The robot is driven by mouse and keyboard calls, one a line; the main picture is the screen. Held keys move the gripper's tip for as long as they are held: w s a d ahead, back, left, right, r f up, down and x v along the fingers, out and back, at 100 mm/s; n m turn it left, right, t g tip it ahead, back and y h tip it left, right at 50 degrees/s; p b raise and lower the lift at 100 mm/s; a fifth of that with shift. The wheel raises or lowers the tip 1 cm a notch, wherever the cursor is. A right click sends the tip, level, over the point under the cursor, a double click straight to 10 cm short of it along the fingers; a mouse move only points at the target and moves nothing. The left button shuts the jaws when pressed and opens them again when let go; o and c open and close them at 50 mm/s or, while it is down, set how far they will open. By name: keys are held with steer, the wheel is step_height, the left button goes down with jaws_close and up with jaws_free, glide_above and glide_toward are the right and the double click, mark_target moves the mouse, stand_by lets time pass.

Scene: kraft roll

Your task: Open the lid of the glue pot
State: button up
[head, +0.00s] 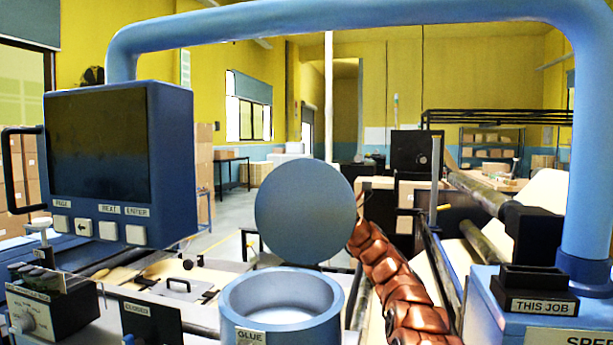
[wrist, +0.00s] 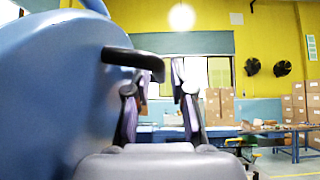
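The glue pot (head: 240,307) is a round blue-grey pot with a GLUE label, at the bottom middle of the head view. Its mouth is uncovered and shows a pale inside. The round blue-grey lid (head: 305,211) stands upright behind the mouth. In the wrist view a large blue surface, seemingly the lid (wrist: 45,85), fills the left side, with a black bar (wrist: 130,59) sticking out from it. My gripper (wrist: 160,85) is beside it, its fingers apart with background showing between them. The bar's end overlaps the left finger; no grip on it shows. The lid hides my gripper in the head view.
A blue tube frame arches over the scene. A screen box (head: 120,165) with buttons hangs at the left. A THIS JOB holder (head: 540,292) stands at the right. Small labelled boxes (head: 50,308) stand at the lower left. My copper-coloured arm comes up right of the pot.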

mark_target(327, 198)
steer(key=v, duration=0.3)
steer(key=shift+d+f, duration=0.1)
steer(key=shift+d, duration=0.05)
steer(key=shift+s+d+f, duration=0.1)
steer(key=shift+d+f, duration=0.1)
steer(key=shift+f, duration=0.35)
steer(key=shift+s+d+f, duration=0.1)
steer(key=shift+d+f, duration=0.15)
steer(key=shift+f, duration=0.3)
steer(key=shift+s+d+f, duration=0.2)
steer(key=shift+d, duration=0.25)
steer(key=shift+d, duration=0.1)
steer(key=shift+r, duration=0.1)
